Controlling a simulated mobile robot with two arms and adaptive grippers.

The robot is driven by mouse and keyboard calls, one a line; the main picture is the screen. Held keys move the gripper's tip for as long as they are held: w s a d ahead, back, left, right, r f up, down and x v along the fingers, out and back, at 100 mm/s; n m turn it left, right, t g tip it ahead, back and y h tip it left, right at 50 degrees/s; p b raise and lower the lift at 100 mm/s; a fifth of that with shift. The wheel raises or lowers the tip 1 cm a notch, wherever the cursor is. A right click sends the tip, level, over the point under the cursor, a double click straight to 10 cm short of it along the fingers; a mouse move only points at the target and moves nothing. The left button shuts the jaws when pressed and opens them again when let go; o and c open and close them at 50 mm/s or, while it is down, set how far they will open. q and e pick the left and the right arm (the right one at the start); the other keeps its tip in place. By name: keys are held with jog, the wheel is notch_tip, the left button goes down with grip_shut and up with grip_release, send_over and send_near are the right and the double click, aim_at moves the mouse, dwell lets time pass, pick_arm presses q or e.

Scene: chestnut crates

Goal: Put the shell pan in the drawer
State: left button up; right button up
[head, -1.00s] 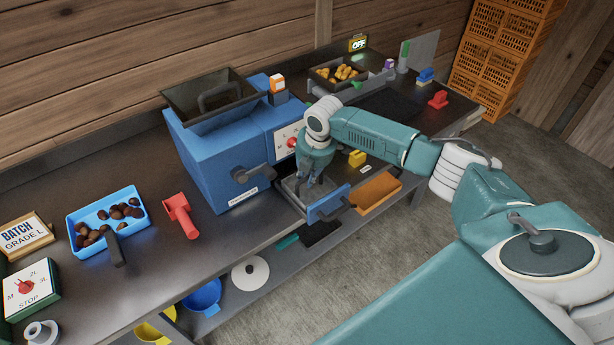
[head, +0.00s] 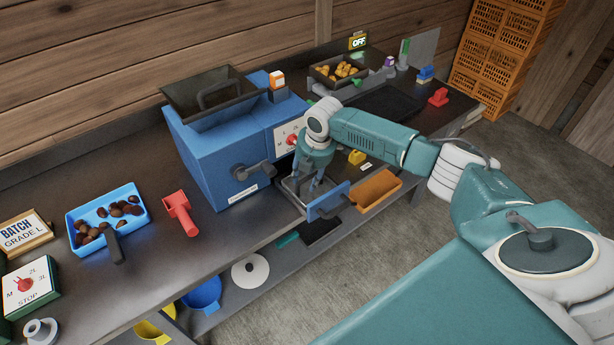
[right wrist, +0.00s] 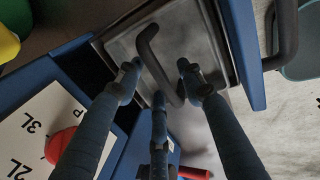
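The shell pan, a dark grey tray with a bent bar handle, appears to lie in the drawer (head: 329,203), which is pulled out at the foot of the blue machine (head: 215,150). In the right wrist view the pan (right wrist: 200,35) sits beside the drawer's blue front (right wrist: 243,50). My right gripper (head: 308,184) is over the pan, pointing down. In the right wrist view its three fingers (right wrist: 158,76) are spread around the pan's handle, with gaps visible. The fingers partly hide the pan. My left gripper is not in view.
An orange tray (head: 378,190) and a yellow block (head: 356,157) are right of the drawer. A red scoop (head: 181,213) and a blue tray of chestnuts (head: 75,216) stand to the left. A lower shelf holds bowls.

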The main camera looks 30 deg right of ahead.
jog(key=v, duration=1.2)
